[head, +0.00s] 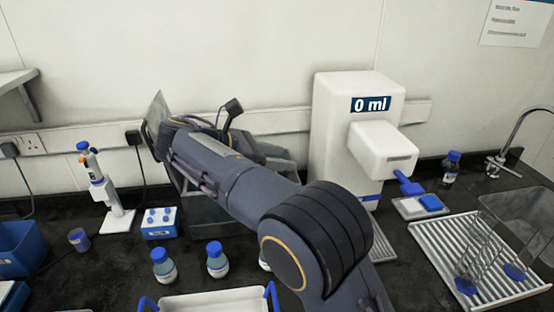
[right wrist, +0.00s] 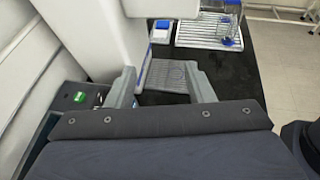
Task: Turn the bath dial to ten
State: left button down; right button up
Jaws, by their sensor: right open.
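The bath (head: 203,210) stands against the back wall in the head view, mostly hidden behind my right arm. Its raised lid (head: 155,112) shows at the left. My left gripper is not in view.
A white dispenser (head: 333,125) reading "0 ml" stands right of the bath. A draining rack (head: 440,250) is further right. Blue-capped bottles (head: 217,262), a white tray (head: 215,302), a blue rack (head: 160,230) and a pipette stand (head: 118,219) crowd the front and left.

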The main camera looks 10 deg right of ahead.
jog(key=w+d+f+m+t+y, duration=0.1)
jog(key=w+d+f+m+y, duration=0.2)
jog(key=w+m+y, duration=0.35)
jog(key=w+d+f+m+y, duration=0.2)
jog(key=w+m+y, duration=0.2)
jog(key=m+y, duration=0.55)
jog(key=shift+t+h, duration=0.3)
jog(key=shift+h, duration=0.2)
jog(key=x, duration=0.7)
jog(key=shift+w+d+f, duration=0.1)
jog(key=shift+w+f, duration=0.1)
jog(key=shift+f, duration=0.15)
jog(key=c, duration=0.9)
jog(key=shift+c, duration=0.2)
